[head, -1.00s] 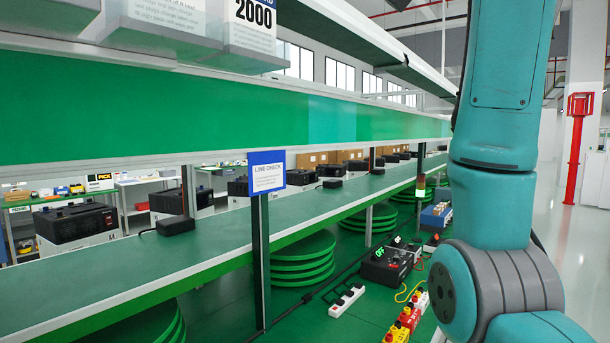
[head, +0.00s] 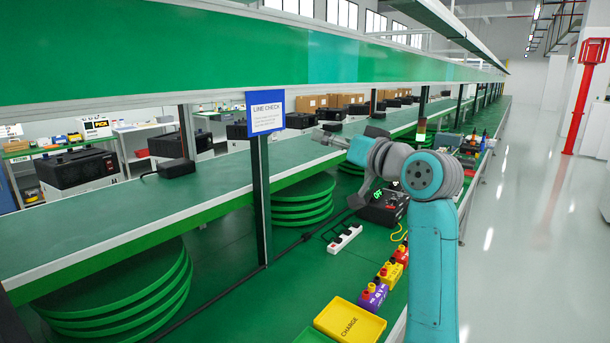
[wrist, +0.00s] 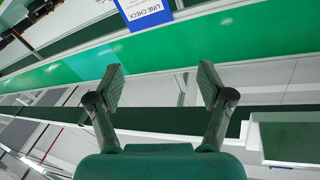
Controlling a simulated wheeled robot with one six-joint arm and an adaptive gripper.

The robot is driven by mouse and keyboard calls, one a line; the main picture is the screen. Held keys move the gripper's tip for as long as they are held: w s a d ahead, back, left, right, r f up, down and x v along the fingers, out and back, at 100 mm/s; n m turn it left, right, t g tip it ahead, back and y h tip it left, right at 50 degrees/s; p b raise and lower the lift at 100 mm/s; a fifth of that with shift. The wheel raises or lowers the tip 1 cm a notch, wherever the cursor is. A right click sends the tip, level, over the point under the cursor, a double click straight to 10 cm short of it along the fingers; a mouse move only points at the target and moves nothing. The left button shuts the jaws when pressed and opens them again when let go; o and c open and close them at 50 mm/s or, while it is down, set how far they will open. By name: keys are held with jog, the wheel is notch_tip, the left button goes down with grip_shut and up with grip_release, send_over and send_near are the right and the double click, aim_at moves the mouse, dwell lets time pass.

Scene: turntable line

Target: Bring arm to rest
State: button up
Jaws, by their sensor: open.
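My teal arm stands at the right of the head view, bent at a large grey joint, with its far part reaching left over the lower deck. My gripper (head: 331,137) is at its far end, small in this view, in front of the long green shelf (head: 90,240). In the wrist view my gripper (wrist: 161,85) shows two dark fingers spread wide apart with nothing between them. The wrist view looks across the line and appears tilted or upside down.
A LINE CHECK sign (head: 265,112) stands on a dark post left of my gripper. Below lie a white power strip (head: 345,239), a black box with a green display (head: 385,208), coloured blocks (head: 372,298) and a yellow CHANGE tray (head: 348,322). The aisle floor (head: 530,230) at right is clear.

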jog(key=s+d+f+m+t+h, duration=0.15)
jog(key=s+f, duration=0.25)
jog(key=f, duration=0.9)
jog(key=s+d+f+m+h, duration=0.2)
jog(key=s+d+f+h, duration=0.1)
jog(key=f, duration=1)
jog(key=s+d+f+m+h, duration=0.15)
jog(key=s+f, duration=0.25)
jog(key=f, duration=0.9)
jog(key=s+d+f+h, duration=0.15)
jog(key=s+f, duration=0.35)
jog(key=s, duration=0.5)
jog(key=s+d+f+h, duration=0.15)
jog(key=s+f, duration=0.35)
jog(key=s, duration=0.5)
jog(key=s+d+f+h, duration=0.1)
jog(key=s+d+f, duration=0.1)
jog(key=s+f, duration=0.55)
jog(key=s+r+n+g, duration=0.1)
jog(key=s+r, duration=0.2)
jog(key=s, duration=0.9)
jog(key=s+d+r+h, duration=0.1)
jog(key=s+r, duration=0.3)
jog(key=s, duration=0.8)
jog(key=shift+d+r+n+g, duration=0.2)
jog(key=shift+r+n+g, duration=0.05)
jog(key=shift+n+g, duration=0.15)
